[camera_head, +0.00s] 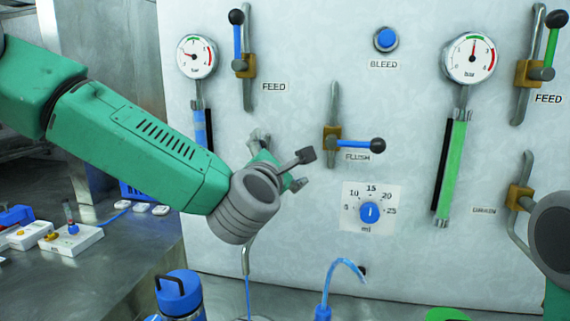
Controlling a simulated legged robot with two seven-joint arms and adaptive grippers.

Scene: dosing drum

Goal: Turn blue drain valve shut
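My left arm reaches in from the left, and its gripper (279,160) is at the white panel, below the left FEED valve. Its grey fingers show partly past the wrist and look spread apart. The blue drain valve is hidden behind this gripper and wrist, so its handle position cannot be seen. Below the wrist, a metal outlet pipe (247,256) with a thin blue line under it comes down.
The blue FEED handle (238,42) points up. The blue FLUSH handle (357,144) points right. A dosing dial (370,212), a left gauge (196,56) and a blue column (200,127) are nearby. A blue bottle (179,297) and a curved blue tube (343,266) stand below.

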